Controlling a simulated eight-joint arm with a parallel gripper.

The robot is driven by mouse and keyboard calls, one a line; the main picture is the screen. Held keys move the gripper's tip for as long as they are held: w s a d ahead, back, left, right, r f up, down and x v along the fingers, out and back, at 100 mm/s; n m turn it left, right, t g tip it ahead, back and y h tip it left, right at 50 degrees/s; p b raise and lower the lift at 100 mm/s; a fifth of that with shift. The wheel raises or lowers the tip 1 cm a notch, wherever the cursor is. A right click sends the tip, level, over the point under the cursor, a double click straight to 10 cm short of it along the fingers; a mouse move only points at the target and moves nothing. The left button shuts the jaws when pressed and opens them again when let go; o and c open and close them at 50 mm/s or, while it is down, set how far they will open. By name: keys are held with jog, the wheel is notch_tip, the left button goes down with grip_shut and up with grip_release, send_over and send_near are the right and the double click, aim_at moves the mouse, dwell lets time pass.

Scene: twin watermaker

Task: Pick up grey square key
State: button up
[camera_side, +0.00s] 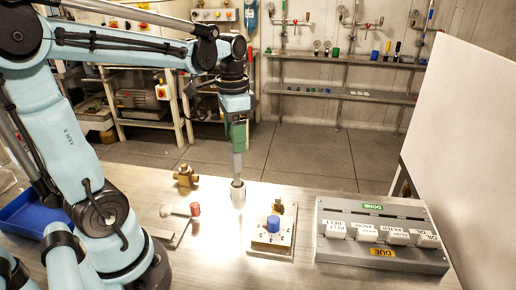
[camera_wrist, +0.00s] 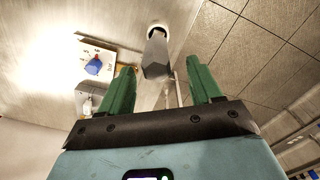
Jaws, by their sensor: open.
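The grey square key (camera_side: 237,166) stands upright as a narrow grey bar, its lower end at a pale round cup (camera_side: 238,194) on the metal bench. In the wrist view the key (camera_wrist: 155,54) shows as a grey block in front of the white-rimmed cup (camera_wrist: 158,29). My gripper (camera_side: 238,148) points down above the key, with its green fingers close to the key's top. In the wrist view the gripper (camera_wrist: 161,66) is open, one finger on each side of the key's line. I cannot tell whether either finger touches it.
A panel with a blue knob (camera_side: 273,224) stands right of the cup. A grey tag box (camera_side: 330,253) is farther right. A red-ended handle (camera_side: 195,209) and a brass valve (camera_side: 186,176) stand left. A blue tray (camera_side: 22,214) is at far left. A white board (camera_side: 470,130) rises at right.

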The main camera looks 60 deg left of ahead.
aim_at(237, 169)
jog(key=shift+d+f, duration=0.15)
jog(key=shift+f, duration=2.45)
jog(key=shift+c, duration=0.3)
jog(key=c, duration=1)
